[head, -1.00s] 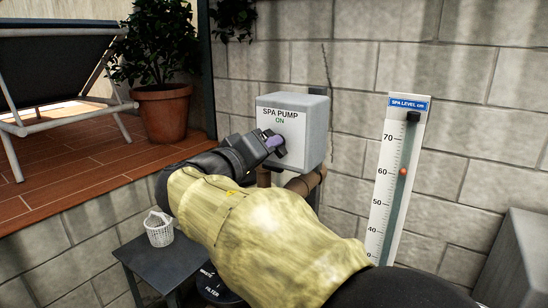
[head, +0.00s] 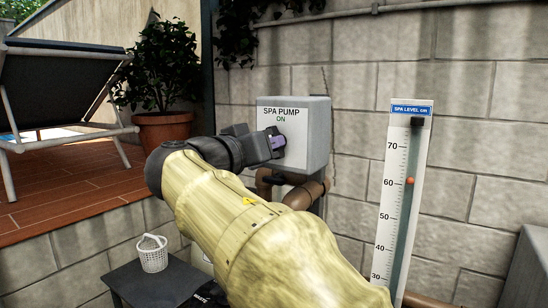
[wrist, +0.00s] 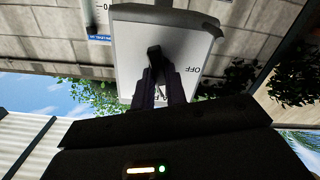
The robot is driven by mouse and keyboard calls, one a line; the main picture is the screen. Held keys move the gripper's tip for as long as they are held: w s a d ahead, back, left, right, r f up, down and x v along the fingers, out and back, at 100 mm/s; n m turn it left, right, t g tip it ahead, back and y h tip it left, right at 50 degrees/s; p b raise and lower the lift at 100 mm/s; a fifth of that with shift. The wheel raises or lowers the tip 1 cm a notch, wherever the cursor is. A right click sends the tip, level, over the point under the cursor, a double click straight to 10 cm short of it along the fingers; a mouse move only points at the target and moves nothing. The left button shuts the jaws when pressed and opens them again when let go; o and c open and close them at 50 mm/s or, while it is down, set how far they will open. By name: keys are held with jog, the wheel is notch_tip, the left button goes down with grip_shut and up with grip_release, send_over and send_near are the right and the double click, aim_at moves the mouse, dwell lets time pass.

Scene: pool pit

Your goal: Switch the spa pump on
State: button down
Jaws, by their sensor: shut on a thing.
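The spa pump box (head: 312,130) is a light grey case on the block wall, with "SPA PUMP" and a green "ON" printed at the top of its front. My gripper (head: 278,143) is at the box's front, below the "ON" label, and hides the switch in the head view. In the wrist view the box (wrist: 125,60) appears turned over, with an "OFF" label to the right of the dark switch lever (wrist: 154,52). My fingers (wrist: 160,86) are shut on the lever. I cannot tell exactly how the lever is set.
Brown pipes (head: 305,193) run beneath the box. A spa level gauge (head: 405,190) stands to the right, its orange marker near 60. A white basket (head: 152,254) sits on a dark small table (head: 150,285). A potted plant (head: 160,130) and lounger (head: 65,75) are on the raised deck at left.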

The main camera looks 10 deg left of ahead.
jog(key=m+b, duration=0.4)
jog(key=b, duration=0.1)
jog(key=shift+a+f, duration=0.1)
jog(key=shift+f, duration=0.15)
jog(key=c, duration=1.3)
grip_release()
jog(key=shift+r, duration=0.2)
jog(key=shift+b+v, duration=1.5)
jog(key=shift+v, duration=2.05)
